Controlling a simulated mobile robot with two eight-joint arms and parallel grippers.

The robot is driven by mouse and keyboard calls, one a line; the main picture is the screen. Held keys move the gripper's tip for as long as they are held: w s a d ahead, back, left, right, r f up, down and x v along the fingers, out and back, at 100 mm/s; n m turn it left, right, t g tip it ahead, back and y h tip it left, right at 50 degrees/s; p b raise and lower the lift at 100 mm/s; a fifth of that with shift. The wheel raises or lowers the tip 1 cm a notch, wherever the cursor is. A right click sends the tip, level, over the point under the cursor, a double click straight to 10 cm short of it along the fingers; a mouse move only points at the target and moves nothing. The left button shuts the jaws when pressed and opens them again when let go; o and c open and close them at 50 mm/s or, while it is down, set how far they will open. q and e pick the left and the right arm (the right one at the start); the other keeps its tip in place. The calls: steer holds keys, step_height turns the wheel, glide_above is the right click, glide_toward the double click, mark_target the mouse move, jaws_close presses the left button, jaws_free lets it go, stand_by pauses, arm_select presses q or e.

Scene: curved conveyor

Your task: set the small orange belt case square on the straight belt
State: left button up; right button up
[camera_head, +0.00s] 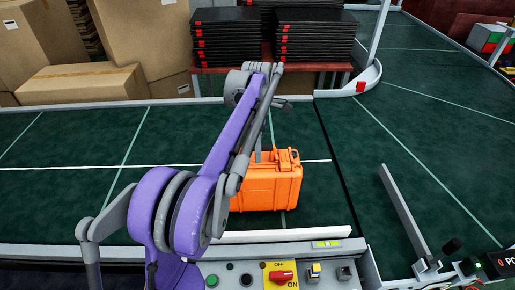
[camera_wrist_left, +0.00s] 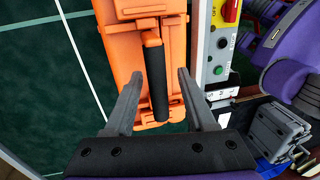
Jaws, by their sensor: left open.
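The small orange belt case (camera_head: 268,188) rests on the green straight belt (camera_head: 60,205), near the belt's front rail and left of the dark seam. Its front looks roughly parallel to that rail; I cannot tell exactly how square it is. In the left wrist view the case (camera_wrist_left: 125,45) shows its dark handle (camera_wrist_left: 157,82). My left gripper (camera_head: 262,148) is at the case's top, partly hidden by my purple arm. In the left wrist view its fingers (camera_wrist_left: 157,88) are spread on either side of the handle, with gaps showing.
A control panel (camera_head: 240,275) with a red switch (camera_head: 282,276) stands along the front edge. A grey bar (camera_head: 402,208) crosses the curved belt (camera_head: 440,130) at right. Stacked black trays (camera_head: 225,40) and cardboard boxes (camera_head: 80,82) stand behind. The belt left of the case is clear.

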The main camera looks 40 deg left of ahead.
arm_select(q)
step_height(320, 180, up, 12)
steer(key=w+a+p, duration=0.2)
steer(key=s+d+f+m+t+y, duration=0.1)
steer(key=s+d+f+m+t, duration=0.15)
steer(key=d+m, duration=0.35)
steer(key=s+d+f+m+t, duration=0.1)
steer(key=s+d+f+m, duration=0.25)
steer(key=d+m, duration=0.25)
steer(key=s+d+f+m+t, duration=0.2)
steer(key=s+d+f+m, duration=0.2)
steer(key=s+f+m, duration=0.3)
steer(key=s+d+f+m+t, duration=0.1)
steer(key=s+d+f+m, duration=0.4)
steer(key=s+f+m, duration=0.2)
steer(key=shift+s+f+t, duration=0.2)
steer(key=shift+f+t, duration=0.05)
steer(key=shift+t, duration=0.1)
arm_select(e)
steer(key=r, duration=0.1)
steer(key=w+r, duration=0.1)
steer(key=shift+r, duration=0.3)
steer(key=shift+c, duration=0.3)
